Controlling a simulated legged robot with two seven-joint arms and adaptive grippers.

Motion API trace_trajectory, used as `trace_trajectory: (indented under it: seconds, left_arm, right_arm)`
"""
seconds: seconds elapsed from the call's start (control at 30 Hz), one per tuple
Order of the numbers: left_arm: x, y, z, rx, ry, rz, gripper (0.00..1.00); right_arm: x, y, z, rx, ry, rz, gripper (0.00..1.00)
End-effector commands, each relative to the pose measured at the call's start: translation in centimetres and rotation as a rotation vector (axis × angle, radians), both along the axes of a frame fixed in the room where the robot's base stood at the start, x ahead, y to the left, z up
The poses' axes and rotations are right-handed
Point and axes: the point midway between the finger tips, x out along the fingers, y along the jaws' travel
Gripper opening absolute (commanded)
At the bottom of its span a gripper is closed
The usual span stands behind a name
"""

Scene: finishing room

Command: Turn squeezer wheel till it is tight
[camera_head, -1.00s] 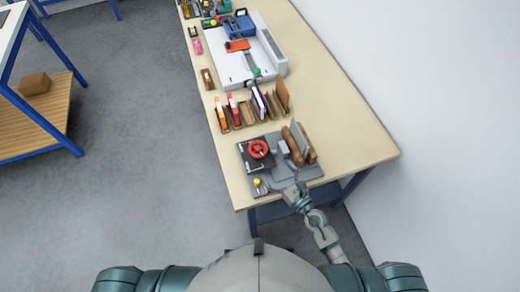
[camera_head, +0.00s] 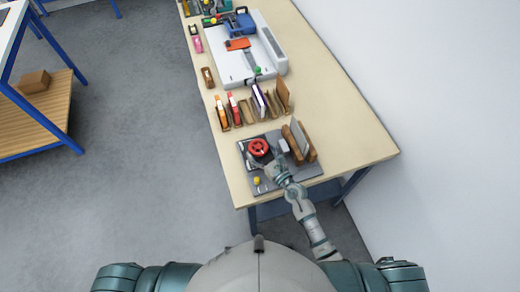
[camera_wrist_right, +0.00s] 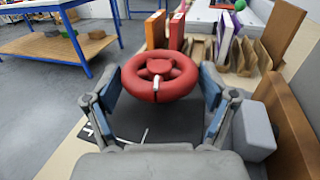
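The red squeezer wheel (camera_head: 259,147) sits on a dark plate on the grey base (camera_head: 311,170) near the bench's front end. In the right wrist view the wheel (camera_wrist_right: 160,78) is a thick ring with a hub and a small white mark on its near side. My right gripper (camera_head: 266,161) is at the wheel's near side. In the wrist view its blue-padded fingers (camera_wrist_right: 160,85) are spread, one on each side of the wheel. I cannot tell whether they touch the rim. My left gripper is not in view.
A yellow knob (camera_head: 256,181) is on the base's near left corner. Wooden blocks (camera_head: 300,143) stand right of the wheel. A rack of upright books or cards (camera_head: 247,112) lies behind, then a white machine (camera_head: 232,68). The bench's right side is clear.

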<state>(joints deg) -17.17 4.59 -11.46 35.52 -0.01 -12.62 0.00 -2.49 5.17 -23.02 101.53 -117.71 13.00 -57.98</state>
Motion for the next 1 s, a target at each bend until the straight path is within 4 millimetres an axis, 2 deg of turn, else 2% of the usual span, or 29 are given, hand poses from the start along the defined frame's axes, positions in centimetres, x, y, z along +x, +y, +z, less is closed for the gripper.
trace_trajectory:
  seconds: [0.03, 0.1, 0.13, 1.0]
  left_arm:
    - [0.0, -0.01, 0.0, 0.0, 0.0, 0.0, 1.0]
    - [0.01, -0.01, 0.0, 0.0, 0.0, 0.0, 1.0]
    - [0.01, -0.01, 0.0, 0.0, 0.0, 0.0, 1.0]
    - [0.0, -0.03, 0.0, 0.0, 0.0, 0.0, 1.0]
  right_arm:
    - [0.0, -0.01, 0.0, 0.0, 0.0, 0.0, 0.6]
    - [-0.01, -0.02, 0.0, 0.0, 0.0, 0.0, 0.42]
    - [-0.01, -0.03, 0.0, 0.0, 0.0, 0.0, 0.42]
    - [0.02, -0.07, 0.02, 0.0, -0.001, -0.001, 0.41]
